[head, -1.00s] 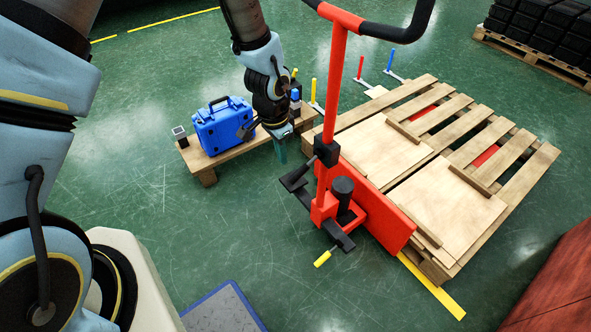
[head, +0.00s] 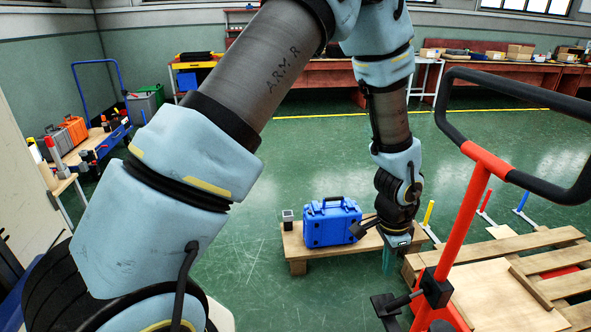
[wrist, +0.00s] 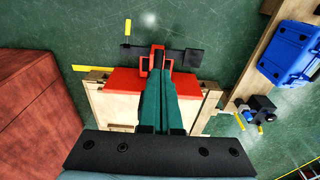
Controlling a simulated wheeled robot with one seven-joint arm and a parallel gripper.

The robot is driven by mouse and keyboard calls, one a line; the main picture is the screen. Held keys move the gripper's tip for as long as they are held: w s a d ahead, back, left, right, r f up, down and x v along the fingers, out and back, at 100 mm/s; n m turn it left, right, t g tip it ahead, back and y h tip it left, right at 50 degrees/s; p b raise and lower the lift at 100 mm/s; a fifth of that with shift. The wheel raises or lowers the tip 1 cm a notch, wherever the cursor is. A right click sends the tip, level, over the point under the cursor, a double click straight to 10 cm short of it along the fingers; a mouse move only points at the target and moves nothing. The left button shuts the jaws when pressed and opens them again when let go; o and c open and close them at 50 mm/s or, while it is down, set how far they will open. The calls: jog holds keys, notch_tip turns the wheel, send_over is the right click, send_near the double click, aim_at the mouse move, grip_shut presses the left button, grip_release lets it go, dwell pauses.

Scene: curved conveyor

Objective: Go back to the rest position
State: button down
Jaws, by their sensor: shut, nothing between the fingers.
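My gripper (head: 388,262) hangs with its fingers pointing down, near the right end of the low wooden bench (head: 290,252). Its teal fingers (wrist: 159,82) are shut with nothing held between them. In the wrist view they overlap the red pallet jack (wrist: 120,82) below. A blue case (head: 331,222) stands upright on the bench, left of my gripper and apart from it. It also shows at the top right of the wrist view (wrist: 290,48).
The red pallet jack's handle (head: 470,205) rises right of my gripper, with a wooden pallet (head: 550,240) beside it. A blue-framed cart (head: 110,140) stands at the left. Workbenches (head: 300,78) line the back wall. Green floor is open behind the bench.

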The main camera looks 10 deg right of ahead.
jog(key=w+a+r+n+t+p, duration=0.1)
jog(key=w+a+r+n, duration=0.3)
jog(key=w+a+r, duration=0.3)
jog(key=w+a+r+n+p, duration=0.1)
jog(key=w+a+r+n, duration=0.3)
jog(key=a, duration=0.6)
jog(key=s+a+r+n+p, duration=0.1)
jog(key=a+r+n, duration=0.3)
jog(key=a, duration=0.6)
jog(key=s+a+r+n+y, duration=0.1)
jog(key=a+r+n, duration=0.4)
jog(key=a, duration=0.5)
jog(key=shift+a+r+t+p, duration=0.3)
jog(key=shift+a+r+p, duration=0.05)
jog(key=shift+r, duration=0.3)
